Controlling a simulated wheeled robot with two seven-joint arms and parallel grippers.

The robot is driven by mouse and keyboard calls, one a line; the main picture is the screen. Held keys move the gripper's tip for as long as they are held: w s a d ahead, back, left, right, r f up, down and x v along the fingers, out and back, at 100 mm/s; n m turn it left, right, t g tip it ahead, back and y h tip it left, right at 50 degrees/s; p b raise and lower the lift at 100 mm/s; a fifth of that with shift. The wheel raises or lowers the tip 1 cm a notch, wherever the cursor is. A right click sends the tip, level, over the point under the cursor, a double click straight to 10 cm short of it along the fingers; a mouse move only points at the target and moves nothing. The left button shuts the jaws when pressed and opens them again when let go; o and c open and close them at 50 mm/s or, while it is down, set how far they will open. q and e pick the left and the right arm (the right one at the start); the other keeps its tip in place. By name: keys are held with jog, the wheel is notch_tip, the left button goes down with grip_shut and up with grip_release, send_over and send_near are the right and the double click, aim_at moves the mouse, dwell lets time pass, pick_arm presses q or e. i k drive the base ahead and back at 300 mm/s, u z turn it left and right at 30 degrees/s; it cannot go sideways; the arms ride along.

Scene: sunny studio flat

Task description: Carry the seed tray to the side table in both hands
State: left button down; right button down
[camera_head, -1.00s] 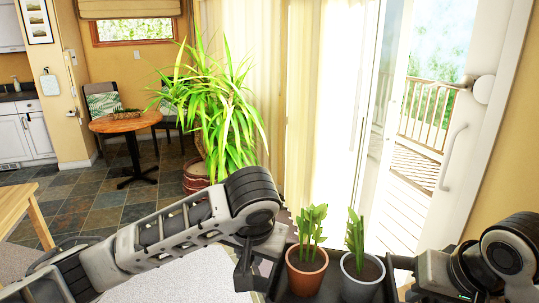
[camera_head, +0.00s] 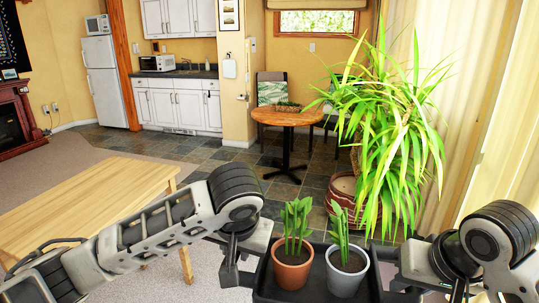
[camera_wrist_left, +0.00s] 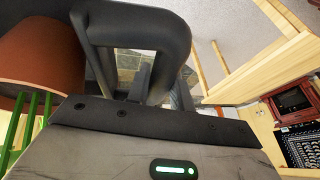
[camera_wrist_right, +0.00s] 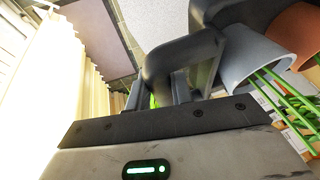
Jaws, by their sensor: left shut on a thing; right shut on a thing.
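The seed tray (camera_head: 263,287) is dark and sits low in front of me in the head view. It carries a terracotta pot (camera_head: 291,273) and a grey pot (camera_head: 346,277), each upright with a green plant. My left gripper (camera_head: 245,268) is shut on the tray's left handle, whose dark loop shows in the left wrist view (camera_wrist_left: 180,40). My right gripper (camera_head: 395,279) is shut on the right handle, which shows in the right wrist view (camera_wrist_right: 163,62). A round wooden table (camera_head: 288,118) on one leg stands farther back.
A long pale wooden table (camera_head: 85,197) stands at left, near my left arm. A large leafy plant (camera_head: 390,140) in a brown pot (camera_head: 343,190) stands between the tray and the curtain (camera_head: 480,110). Dark chairs flank the round table. Tiled floor (camera_head: 215,158) is open left of it.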

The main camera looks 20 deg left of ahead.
aim_at(89, 195)
jog(key=u, duration=0.45)
jog(key=i, duration=1.4)
jog(key=u, duration=1)
jog(key=i, duration=1.45)
jog(key=u, duration=1.1)
jog(key=i, duration=0.5)
jog(key=u, duration=5.05)
